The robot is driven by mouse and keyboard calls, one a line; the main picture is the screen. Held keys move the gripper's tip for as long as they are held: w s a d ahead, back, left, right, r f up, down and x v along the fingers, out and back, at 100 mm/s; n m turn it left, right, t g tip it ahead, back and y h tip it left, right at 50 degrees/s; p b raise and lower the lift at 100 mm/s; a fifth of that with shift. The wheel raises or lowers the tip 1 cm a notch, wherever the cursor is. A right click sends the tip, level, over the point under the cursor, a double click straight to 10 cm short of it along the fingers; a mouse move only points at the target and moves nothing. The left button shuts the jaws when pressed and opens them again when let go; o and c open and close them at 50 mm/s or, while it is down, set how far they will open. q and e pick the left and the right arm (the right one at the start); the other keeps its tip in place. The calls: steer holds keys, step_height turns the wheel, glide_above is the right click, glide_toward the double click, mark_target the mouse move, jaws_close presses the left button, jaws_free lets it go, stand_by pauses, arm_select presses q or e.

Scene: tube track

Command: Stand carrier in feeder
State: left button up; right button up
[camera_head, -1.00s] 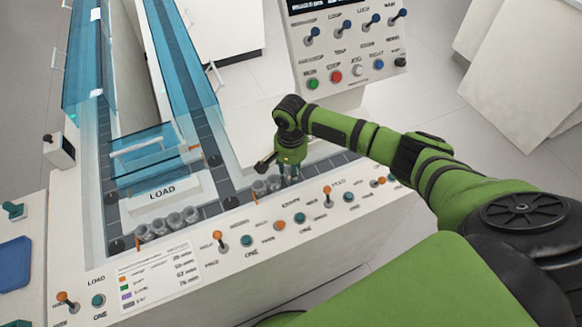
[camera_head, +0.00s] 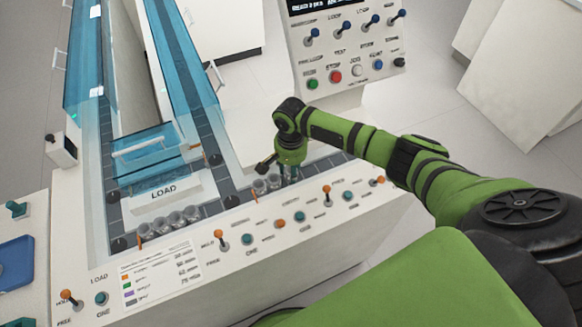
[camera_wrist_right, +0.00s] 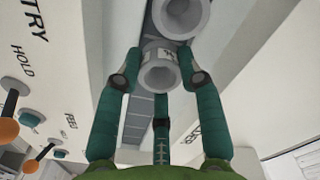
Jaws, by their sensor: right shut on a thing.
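My right gripper (camera_head: 289,176) reaches down to the dark lane along the front of the machine. In the wrist view its teal fingers are shut on a grey, hollow tube carrier (camera_wrist_right: 160,76) with a marked label. A second grey carrier (camera_wrist_right: 181,18) stands close beyond it, seemingly touching or nearly so. No part is clearly identifiable as the feeder. My left gripper is not in view.
Several carriers (camera_head: 176,222) stand in the lane near the LOAD block (camera_head: 164,191). Blue clear covers (camera_head: 183,62) rise over the tracks. Orange and teal switches (camera_head: 299,216) line the front panel. A control panel (camera_head: 346,50) stands behind. Floor shows at right.

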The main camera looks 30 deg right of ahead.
steer(key=shift+f, duration=0.4)
stand_by(0.3)
steer(key=o, duration=0.9)
steer(key=shift+o, duration=0.2)
step_height(320, 180, up, 12)
stand_by(0.8)
